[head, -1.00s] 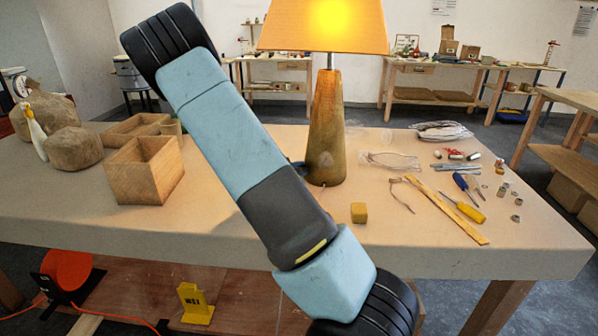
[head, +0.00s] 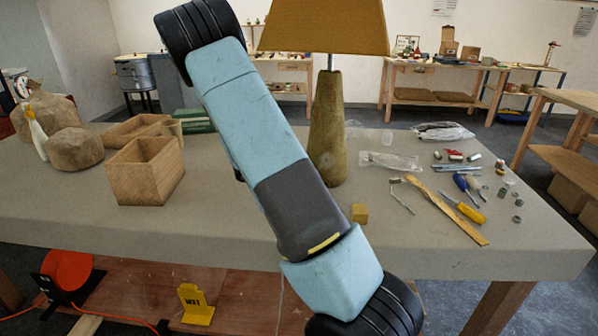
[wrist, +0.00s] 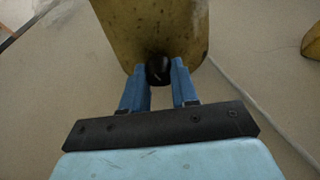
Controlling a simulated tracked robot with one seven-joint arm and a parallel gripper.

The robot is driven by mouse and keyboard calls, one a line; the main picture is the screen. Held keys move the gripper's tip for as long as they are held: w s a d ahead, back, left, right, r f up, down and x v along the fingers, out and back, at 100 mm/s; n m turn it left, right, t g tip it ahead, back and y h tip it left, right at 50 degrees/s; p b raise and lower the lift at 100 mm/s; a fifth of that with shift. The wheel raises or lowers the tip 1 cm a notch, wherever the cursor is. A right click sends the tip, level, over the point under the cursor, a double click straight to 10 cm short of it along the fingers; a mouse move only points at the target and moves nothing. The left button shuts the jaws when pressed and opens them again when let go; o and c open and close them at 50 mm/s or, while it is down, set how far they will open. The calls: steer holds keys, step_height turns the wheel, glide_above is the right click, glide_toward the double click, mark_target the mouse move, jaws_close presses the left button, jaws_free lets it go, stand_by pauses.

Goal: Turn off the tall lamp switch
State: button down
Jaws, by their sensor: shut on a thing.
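The tall lamp stands on the table in the head view, with a tapered wooden base (head: 328,125) and a cone shade (head: 325,27) that is now unlit. In the wrist view the lower part of the base (wrist: 150,28) fills the top middle. A dark round switch knob (wrist: 158,70) sits low on the base. My gripper (wrist: 160,72) has its two blue fingers on either side of the knob, shut on it. In the head view my arm hides the gripper and the knob.
A small yellow block (head: 359,213) lies near the lamp. A wooden open box (head: 145,172) stands at the left. A wooden ruler (head: 448,212) and a yellow screwdriver (head: 465,207) lie at the right. A cord (wrist: 262,112) runs over the table right of the base in the wrist view.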

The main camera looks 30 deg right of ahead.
steer(key=n+g, duration=0.2)
steer(key=n, duration=0.1)
steer(key=shift+w, duration=0.15)
steer(key=shift+w+n+g+h, duration=0.1)
steer(key=shift+n+g+h, duration=0.3)
steer(key=shift+n+g, duration=0.6)
steer(key=shift+n, duration=0.3)
steer(key=c, duration=0.9)
jaws_free()
steer(key=shift+o, duration=0.2)
steer(key=shift+a, duration=0.1)
steer(key=v, duration=1.3)
steer(key=shift+a, duration=0.35)
